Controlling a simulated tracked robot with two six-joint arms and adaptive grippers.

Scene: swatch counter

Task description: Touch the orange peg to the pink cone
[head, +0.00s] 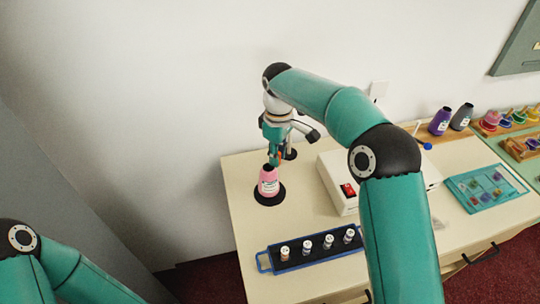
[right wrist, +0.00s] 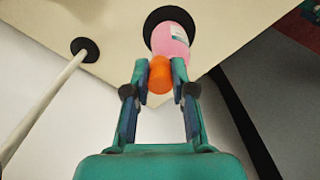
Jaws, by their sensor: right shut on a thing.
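The pink cone (head: 268,184), with a pale label and a dark top, stands upright on a black disc (head: 281,196) at the left of the counter. It also shows in the right wrist view (right wrist: 170,38), just beyond the fingertips. My right gripper (head: 275,157) is right above and behind the cone's top. In the right wrist view my right gripper (right wrist: 162,74) is shut on the orange peg (right wrist: 160,76). The peg overlaps the cone there; I cannot tell whether they touch. Only links of my left arm show, not its gripper.
A blue-edged rack (head: 262,262) with several small vials stands in front of the cone. A white box (head: 338,187) with a red switch is to the right. Purple (head: 440,121) and grey cones (head: 462,117) stand at the back right. A teal tray (head: 462,205) lies at the right.

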